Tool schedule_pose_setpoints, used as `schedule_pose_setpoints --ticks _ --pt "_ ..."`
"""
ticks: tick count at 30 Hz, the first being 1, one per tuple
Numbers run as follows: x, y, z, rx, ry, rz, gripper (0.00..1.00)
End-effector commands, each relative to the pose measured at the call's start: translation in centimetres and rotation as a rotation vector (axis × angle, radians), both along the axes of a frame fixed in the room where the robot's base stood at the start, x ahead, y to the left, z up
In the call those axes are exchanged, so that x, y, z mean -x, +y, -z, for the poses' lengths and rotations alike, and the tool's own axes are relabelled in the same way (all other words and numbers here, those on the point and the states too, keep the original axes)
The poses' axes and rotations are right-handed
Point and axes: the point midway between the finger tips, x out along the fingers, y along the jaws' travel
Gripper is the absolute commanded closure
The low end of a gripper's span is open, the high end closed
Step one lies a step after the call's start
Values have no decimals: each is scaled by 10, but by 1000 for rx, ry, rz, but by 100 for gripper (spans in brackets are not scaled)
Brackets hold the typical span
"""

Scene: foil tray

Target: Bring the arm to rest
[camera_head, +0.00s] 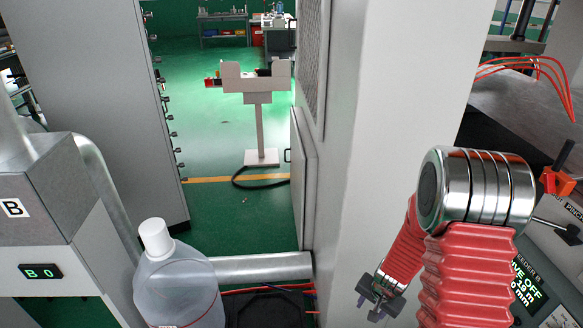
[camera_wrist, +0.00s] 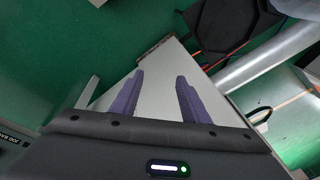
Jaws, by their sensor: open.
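My arm, with a red ribbed sleeve and a banded metal joint, stands at the lower right of the head view. My gripper (camera_head: 380,296) hangs below the joint, left of the thick red sleeve, with its fingers pointing down. In the wrist view my gripper (camera_wrist: 158,95) shows two purple fingers standing apart with nothing between them. Beyond the fingers is a pale flat surface (camera_wrist: 158,62), and green floor lies around it. No foil tray can be made out.
A clear bottle with a white cap (camera_head: 180,280) stands at the lower left, by a grey machine marked B (camera_head: 40,200). A pale column (camera_head: 395,130) rises behind my arm. A machine with red cables (camera_head: 530,70) is at the right. Green floor (camera_head: 215,110) is open farther back.

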Motion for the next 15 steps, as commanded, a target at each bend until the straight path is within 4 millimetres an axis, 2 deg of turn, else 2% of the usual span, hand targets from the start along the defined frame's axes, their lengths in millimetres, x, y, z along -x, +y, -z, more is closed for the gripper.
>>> schedule_pose_setpoints --ticks 1,3,15 --pt "2 6 -14 -11 3 -29 58" --pt "7 15 -30 -26 14 -67 58" --pt "47 49 -118 -63 73 -274 58"
